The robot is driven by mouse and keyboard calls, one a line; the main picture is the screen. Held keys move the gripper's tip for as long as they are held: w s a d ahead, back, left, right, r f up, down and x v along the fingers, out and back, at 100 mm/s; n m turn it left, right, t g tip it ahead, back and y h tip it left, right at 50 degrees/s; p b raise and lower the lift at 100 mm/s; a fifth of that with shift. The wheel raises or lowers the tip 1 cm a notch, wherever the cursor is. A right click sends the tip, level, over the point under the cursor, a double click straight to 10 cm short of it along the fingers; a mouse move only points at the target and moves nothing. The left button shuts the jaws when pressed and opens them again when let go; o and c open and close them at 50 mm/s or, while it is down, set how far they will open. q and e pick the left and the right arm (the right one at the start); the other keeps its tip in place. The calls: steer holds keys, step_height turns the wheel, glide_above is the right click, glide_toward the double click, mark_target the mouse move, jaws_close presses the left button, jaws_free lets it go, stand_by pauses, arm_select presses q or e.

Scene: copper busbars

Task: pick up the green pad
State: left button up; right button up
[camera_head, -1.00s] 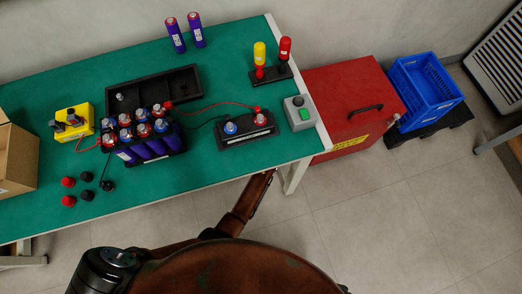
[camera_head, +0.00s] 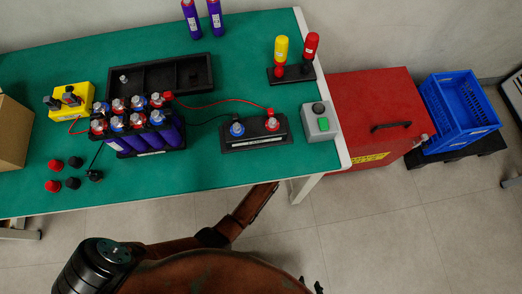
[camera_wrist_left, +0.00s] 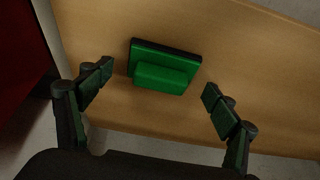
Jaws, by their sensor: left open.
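The green pad (camera_wrist_left: 163,72) shows in the left wrist view, a bright green block with a raised step and a dark back edge. It rests on a wood-coloured surface (camera_wrist_left: 240,50). My left gripper (camera_wrist_left: 158,83) is open, with one finger on each side of the pad and visible gaps to both. The pad is not seen in the head view. In the head view, small dark parts of my right gripper (camera_head: 311,285) show at the bottom edge, mostly cut off; its jaws cannot be read.
A green-topped table (camera_head: 200,175) holds a battery pack (camera_head: 145,135), a black tray (camera_head: 190,72), a yellow block (camera_head: 75,100) and a grey button box (camera_head: 320,122). A red cabinet (camera_head: 375,100) and a blue crate (camera_head: 460,110) stand to its right. A red surface (camera_wrist_left: 20,60) is left of the wooden one.

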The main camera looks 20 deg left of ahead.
arm_select(q)
steer(key=shift+w+a+f, duration=0.1)
steer(key=shift+w+f, duration=0.05)
steer(key=shift+f, duration=0.2)
arm_select(e)
steer(key=shift+w+f, duration=0.15)
steer(key=shift+f, duration=0.3)
arm_select(q)
steer(key=c, duration=1.2)
steer(key=shift+r, duration=0.1)
arm_select(e)
steer(key=shift+r, duration=0.1)
